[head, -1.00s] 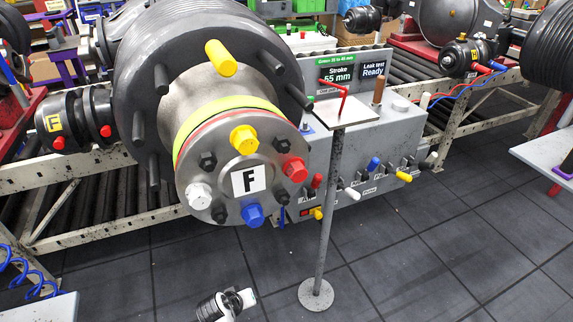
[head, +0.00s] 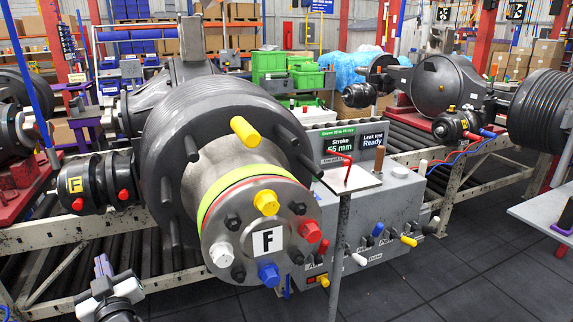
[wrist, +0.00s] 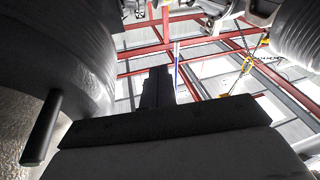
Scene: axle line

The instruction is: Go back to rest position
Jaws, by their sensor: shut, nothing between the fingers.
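My gripper (head: 103,264) is at the lower left of the head view, with its fingers pointing up. It is shut and empty, in front of the roller line and left of the large hub. In the wrist view my gripper (wrist: 158,72) shows as a dark, closed shape against the roof beams. The hub end (head: 267,240), marked F, has coloured caps and a yellow and red ring. It is apart from my gripper in the head view.
A small stand with a plate (head: 346,184) holds a red hex key. Behind it is a grey control box (head: 375,225) with a display reading 55 mm and Ready. A dark stud (wrist: 42,128) is close at left in the wrist view. Floor (head: 440,290) is clear at lower right.

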